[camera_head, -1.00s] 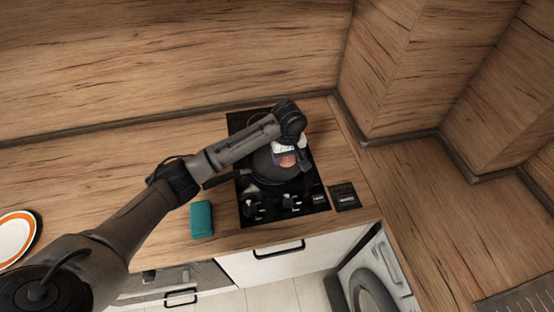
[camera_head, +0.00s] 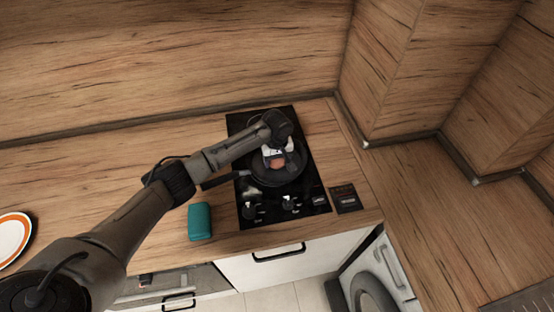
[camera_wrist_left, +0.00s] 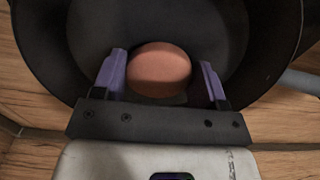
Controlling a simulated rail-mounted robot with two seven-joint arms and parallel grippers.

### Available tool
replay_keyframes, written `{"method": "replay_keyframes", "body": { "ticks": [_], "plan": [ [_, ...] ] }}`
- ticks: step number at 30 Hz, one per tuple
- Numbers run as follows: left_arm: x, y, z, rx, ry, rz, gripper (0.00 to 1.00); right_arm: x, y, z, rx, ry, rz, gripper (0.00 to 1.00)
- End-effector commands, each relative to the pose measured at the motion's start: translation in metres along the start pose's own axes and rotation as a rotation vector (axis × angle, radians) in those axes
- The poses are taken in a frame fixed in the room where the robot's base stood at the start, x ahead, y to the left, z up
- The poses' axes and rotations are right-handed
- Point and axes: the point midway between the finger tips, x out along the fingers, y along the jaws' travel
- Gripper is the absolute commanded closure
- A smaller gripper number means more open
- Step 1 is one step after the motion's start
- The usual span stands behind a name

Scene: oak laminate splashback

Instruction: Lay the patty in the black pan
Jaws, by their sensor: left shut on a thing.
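The patty (camera_wrist_left: 159,69) is a round reddish-brown disc between the two purple fingers of my left gripper (camera_wrist_left: 161,80) in the left wrist view. The gripper is shut on it. The black pan (camera_wrist_left: 90,30) lies behind and around the patty in that view. In the head view the pan (camera_head: 290,176) sits on the hob with its handle to the left. My left gripper (camera_head: 275,158) and the patty (camera_head: 277,163) are over the pan there. I cannot tell whether the patty touches the pan's floor. My right gripper is not in view.
The black hob (camera_head: 310,203) has knobs along its front. A teal block (camera_head: 200,221) lies on the wooden counter left of the hob. A white plate with an orange ring (camera_head: 14,236) is at the far left. A small dark panel (camera_head: 346,198) lies right of the hob.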

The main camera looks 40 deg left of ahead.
Motion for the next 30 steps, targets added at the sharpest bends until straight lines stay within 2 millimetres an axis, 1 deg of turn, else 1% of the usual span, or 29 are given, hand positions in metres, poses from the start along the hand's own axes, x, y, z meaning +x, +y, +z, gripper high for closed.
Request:
{"method": "replay_keyframes", "body": {
  "ticks": [6,11,12,19,20,27,29,30],
  "plan": [
    [-0.0009,0.0002,-0.0001,0.0,0.0,0.001,0.58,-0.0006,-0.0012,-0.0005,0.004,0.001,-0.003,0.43],
    [0.0021,0.0003,0.0002,0.0,0.0,0.0,0.58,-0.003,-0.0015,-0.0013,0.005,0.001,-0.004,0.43],
    [0.0029,0.0003,0.0,0.0,0.0,0.001,0.32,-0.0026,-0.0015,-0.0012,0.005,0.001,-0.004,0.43],
    [0.003,0.0002,-0.0001,0.0,0.001,0.0,0.1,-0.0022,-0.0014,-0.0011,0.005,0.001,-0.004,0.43],
    [0.003,0.0001,-0.0001,0.0,0.001,0.0,0.08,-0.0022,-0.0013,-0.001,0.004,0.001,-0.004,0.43],
    [0.0023,0.0001,-0.0003,0.0,0.001,0.001,0.08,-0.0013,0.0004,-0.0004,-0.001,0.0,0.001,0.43],
    [0.0001,0.0001,-0.0006,0.0,0.002,0.002,0.08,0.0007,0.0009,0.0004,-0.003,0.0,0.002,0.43],
    [-0.0045,0.0002,-0.0006,-0.001,0.001,0.002,0.08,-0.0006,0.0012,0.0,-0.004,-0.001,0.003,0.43]
  ]
}}
